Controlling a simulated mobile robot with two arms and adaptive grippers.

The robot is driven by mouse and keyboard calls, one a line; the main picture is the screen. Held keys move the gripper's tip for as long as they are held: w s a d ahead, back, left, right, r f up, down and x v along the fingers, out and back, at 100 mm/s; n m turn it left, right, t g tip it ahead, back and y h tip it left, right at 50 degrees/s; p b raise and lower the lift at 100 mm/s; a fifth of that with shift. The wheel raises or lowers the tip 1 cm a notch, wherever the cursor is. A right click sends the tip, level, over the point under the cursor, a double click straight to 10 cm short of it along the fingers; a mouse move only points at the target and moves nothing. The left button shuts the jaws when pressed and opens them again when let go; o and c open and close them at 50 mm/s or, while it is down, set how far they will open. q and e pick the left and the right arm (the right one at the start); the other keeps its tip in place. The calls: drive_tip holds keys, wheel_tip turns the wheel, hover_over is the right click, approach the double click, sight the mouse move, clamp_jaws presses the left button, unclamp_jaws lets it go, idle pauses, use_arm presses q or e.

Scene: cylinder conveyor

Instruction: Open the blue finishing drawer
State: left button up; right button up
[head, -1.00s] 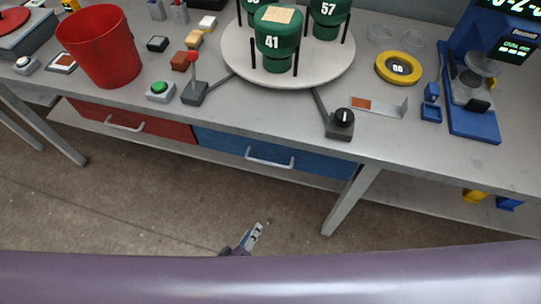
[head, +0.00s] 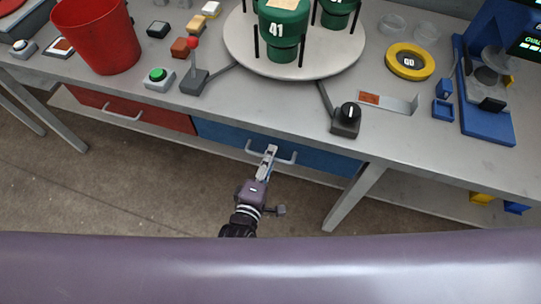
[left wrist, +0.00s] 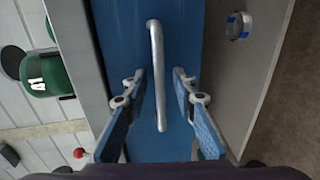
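The blue finishing drawer (head: 222,134) is under the front edge of the workbench, right of a red drawer, and looks closed. Its silver bar handle (head: 285,161) runs along the front. My left gripper (head: 268,158) is at the handle in the head view, its fingers hiding part of the bar. In the left wrist view the gripper (left wrist: 160,85) is open, with one blue-padded finger on each side of the handle (left wrist: 157,60). The fingers look apart from the bar. My right gripper is not in view.
The red drawer (head: 150,113) is left of the blue one. A table leg (head: 350,198) stands right of the blue drawer. On the bench (head: 290,97) are a black knob box (head: 345,121), a joystick (head: 193,80) and a round white turntable (head: 235,45). Floor in front is clear.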

use_arm(q)
drive_tip(key=shift+w, duration=0.2)
drive_tip(key=shift+c, duration=0.3)
clamp_jaws()
drive_tip(key=shift+f, duration=0.1)
